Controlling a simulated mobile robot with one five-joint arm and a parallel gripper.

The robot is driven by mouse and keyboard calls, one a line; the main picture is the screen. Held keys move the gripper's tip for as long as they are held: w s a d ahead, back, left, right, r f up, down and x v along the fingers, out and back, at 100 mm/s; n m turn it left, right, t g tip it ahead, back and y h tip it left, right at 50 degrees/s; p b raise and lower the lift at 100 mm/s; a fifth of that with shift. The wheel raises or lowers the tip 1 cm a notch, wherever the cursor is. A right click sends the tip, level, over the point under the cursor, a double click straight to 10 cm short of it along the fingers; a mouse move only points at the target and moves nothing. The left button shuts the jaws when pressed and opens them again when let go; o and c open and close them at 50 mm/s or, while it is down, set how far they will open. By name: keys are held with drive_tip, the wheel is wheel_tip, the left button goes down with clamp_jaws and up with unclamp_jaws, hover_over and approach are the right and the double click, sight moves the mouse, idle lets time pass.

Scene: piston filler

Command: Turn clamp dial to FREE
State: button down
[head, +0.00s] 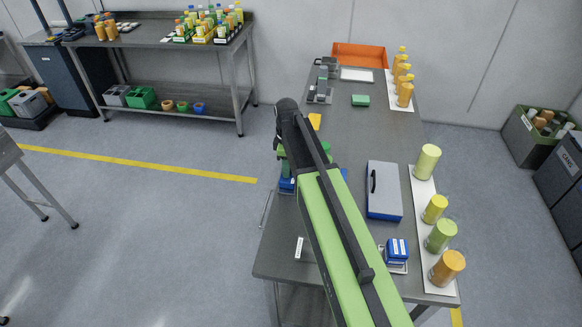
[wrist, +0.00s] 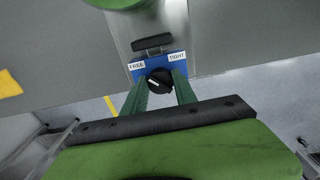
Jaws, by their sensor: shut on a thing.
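The clamp dial (wrist: 161,83) is a round black knob on a blue block (wrist: 145,66), seen in the wrist view. A FREE label (wrist: 137,66) is at the left of the block and a TIGHT label (wrist: 176,57) at the right. A short white mark shows on the left part of the knob, on the FREE side; its exact angle is hard to read. The green fingers of my gripper (wrist: 159,88) are shut on the dial, one at each side. In the head view my arm hides the dial; part of the blue block (head: 287,185) shows beside it.
A black bar (wrist: 152,42) and a round green thing (wrist: 115,3) are just beyond the block. On the bench, a blue-grey case (head: 384,190) lies right of my arm, and several cans (head: 436,207) stand along the right edge.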

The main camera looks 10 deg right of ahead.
drive_tip(key=shift+s+a, duration=0.2)
drive_tip(key=shift+a, duration=0.05)
drive_tip(key=c, duration=1)
unclamp_jaws()
drive_tip(key=shift+d, duration=0.1)
drive_tip(key=shift+r, duration=0.15)
wheel_tip(320, 180, up, 17)
drive_tip(key=p, duration=1.7)
